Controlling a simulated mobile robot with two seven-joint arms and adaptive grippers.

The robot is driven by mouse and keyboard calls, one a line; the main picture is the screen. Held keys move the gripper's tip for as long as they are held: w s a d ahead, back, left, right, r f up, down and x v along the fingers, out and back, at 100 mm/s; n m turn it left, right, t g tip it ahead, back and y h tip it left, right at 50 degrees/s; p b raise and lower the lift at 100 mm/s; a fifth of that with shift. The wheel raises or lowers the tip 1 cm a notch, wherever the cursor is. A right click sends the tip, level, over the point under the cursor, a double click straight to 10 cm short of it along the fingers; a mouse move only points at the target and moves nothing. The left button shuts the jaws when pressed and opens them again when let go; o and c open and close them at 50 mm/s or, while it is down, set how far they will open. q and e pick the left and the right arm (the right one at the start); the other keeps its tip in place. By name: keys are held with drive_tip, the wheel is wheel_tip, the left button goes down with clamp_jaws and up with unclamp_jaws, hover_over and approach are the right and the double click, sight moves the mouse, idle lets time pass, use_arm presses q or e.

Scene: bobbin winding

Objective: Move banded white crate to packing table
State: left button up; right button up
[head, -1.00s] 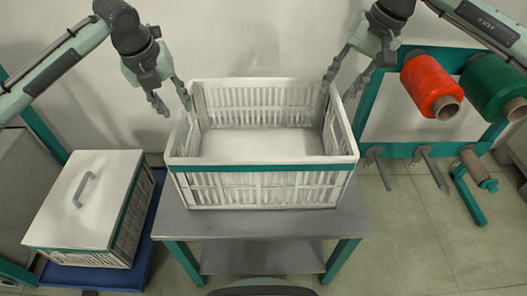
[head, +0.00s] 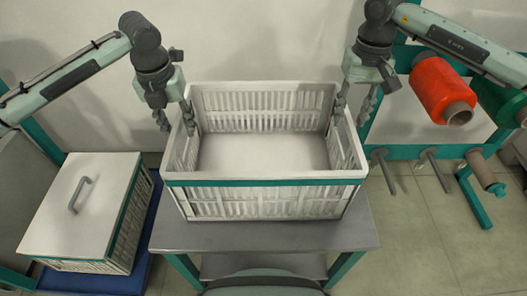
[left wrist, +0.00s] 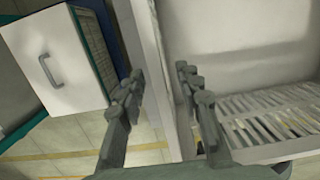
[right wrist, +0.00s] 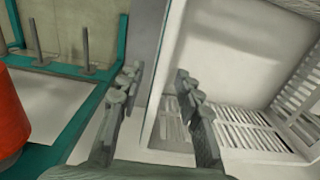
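The white crate with a teal band (head: 262,183) stands upright, open and seemingly empty on a grey table (head: 240,235) with teal legs. My left gripper (head: 177,122) is open astride the crate's left wall, one finger outside and one inside. The left wrist view (left wrist: 160,78) shows the wall between its spread fingers. My right gripper (head: 353,115) is open astride the right wall in the same way; the right wrist view (right wrist: 157,80) shows its fingers apart. I cannot tell which table is the packing table.
A lidded white crate (head: 95,205) with a handle sits on a blue base (head: 148,235) at left. A teal rack at right holds a red spool (head: 440,88), a green spool (head: 505,98) and pegs (head: 432,165). Floor shows at lower right.

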sight(186, 145)
use_arm(q)
drive_tip(key=shift+s+r, duration=0.1)
drive_tip(key=shift+s, duration=0.1)
use_arm(e)
drive_tip(key=shift+s+r, duration=0.1)
drive_tip(key=shift+s, duration=0.05)
